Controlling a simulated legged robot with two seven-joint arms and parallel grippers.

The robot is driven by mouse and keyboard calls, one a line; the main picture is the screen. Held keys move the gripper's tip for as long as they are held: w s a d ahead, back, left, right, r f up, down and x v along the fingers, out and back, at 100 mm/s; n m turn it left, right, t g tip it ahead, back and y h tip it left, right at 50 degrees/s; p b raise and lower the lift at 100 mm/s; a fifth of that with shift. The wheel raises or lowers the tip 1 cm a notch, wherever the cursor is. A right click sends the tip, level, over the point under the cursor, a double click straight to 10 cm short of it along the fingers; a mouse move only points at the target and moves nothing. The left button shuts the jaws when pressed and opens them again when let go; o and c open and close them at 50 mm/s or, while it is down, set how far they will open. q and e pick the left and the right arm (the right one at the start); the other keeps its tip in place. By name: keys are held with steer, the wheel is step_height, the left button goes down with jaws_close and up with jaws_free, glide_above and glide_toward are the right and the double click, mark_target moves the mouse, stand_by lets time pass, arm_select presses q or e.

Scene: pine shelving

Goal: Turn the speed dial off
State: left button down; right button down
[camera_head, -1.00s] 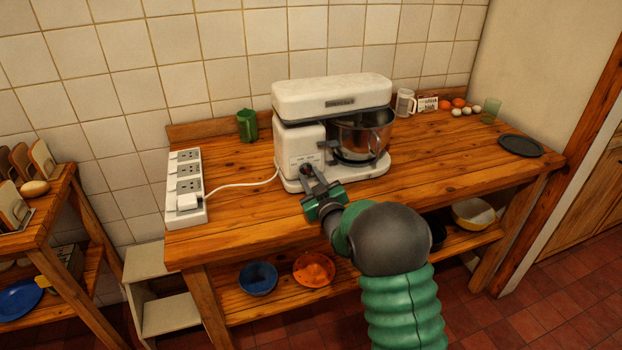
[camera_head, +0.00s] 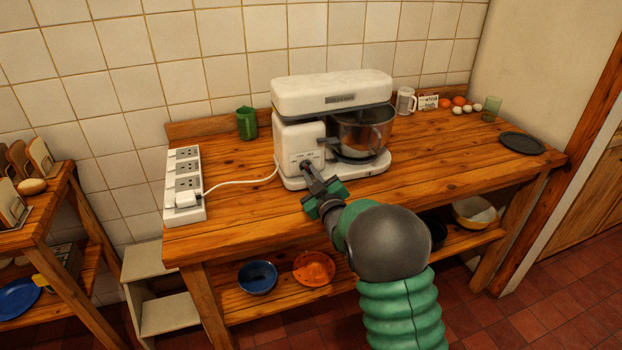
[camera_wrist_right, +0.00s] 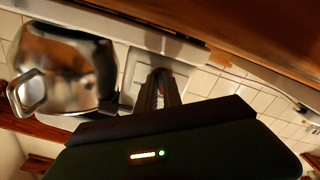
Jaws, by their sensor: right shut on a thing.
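A white stand mixer (camera_head: 330,95) stands on the wooden bench with a metal bowl (camera_head: 360,132) under its head. My right gripper (camera_head: 306,168) is at the lower front of the mixer's body, left of the bowl. In the right wrist view its two fingers (camera_wrist_right: 158,85) are closed together against the mixer's white body (camera_wrist_right: 135,75), with a small reddish bit showing between the tips. The speed dial is mostly hidden by the fingers, which are shut on it. The steel bowl (camera_wrist_right: 70,75) is beside them in that view. My left gripper is not in view.
A white power strip (camera_head: 185,185) with a plug and white cord (camera_head: 240,184) lies at the bench's left. The front right bench top is clear.

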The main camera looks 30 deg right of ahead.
steer(key=n+b, duration=0.1)
steer(key=n, duration=0.2)
steer(key=shift+f+b, duration=0.2)
steer(key=shift+b, duration=0.2)
steer(key=shift+r+n+b, duration=0.1)
steer(key=shift+n+b, duration=0.5)
steer(key=shift+n, duration=0.8)
steer(key=c, duration=1.5)
jaws_free()
steer(key=shift+r, duration=0.1)
steer(key=p+v, duration=0.1)
steer(key=v, duration=1.6)
steer(key=shift+d, duration=0.15)
